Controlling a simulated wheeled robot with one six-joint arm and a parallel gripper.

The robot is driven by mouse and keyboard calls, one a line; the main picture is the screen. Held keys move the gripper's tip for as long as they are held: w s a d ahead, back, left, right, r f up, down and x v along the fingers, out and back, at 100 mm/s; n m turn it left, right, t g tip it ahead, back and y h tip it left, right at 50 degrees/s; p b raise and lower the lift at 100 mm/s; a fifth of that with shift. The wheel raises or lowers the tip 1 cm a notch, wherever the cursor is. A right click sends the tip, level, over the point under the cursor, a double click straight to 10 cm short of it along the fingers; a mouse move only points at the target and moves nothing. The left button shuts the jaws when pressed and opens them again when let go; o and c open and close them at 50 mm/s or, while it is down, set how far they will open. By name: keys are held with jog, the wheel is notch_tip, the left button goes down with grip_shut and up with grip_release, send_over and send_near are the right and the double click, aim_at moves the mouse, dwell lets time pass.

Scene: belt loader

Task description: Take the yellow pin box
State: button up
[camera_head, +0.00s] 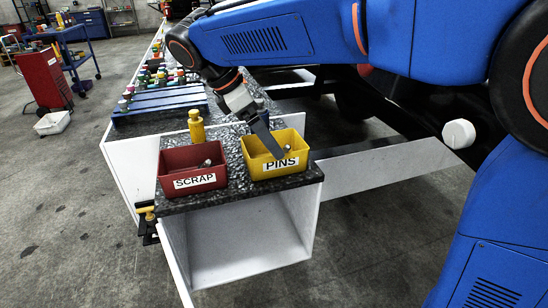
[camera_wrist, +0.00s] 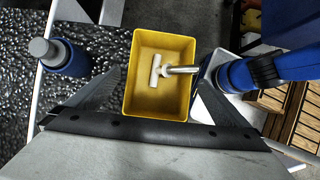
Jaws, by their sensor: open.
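The yellow pin box (camera_head: 284,169), labelled PINS, stands at the right of the near end of the speckled dark surface. My gripper (camera_head: 272,152) points down at it from above, with a finger reaching in front of the far part of the box. In the wrist view the open yellow box (camera_wrist: 158,112) lies between the two spread fingers of my gripper (camera_wrist: 160,85). The gripper is open, and I cannot tell if a finger touches the box.
Several coloured items (camera_head: 160,77) stand farther back. In the wrist view a grey-capped blue cylinder (camera_wrist: 63,56) is at left.

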jog(key=x, duration=0.5)
jog(key=shift+a+f, duration=0.1)
jog(key=shift+f, duration=0.2)
jog(key=shift+f, duration=0.25)
dwell(0.5)
jog(key=c, duration=1)
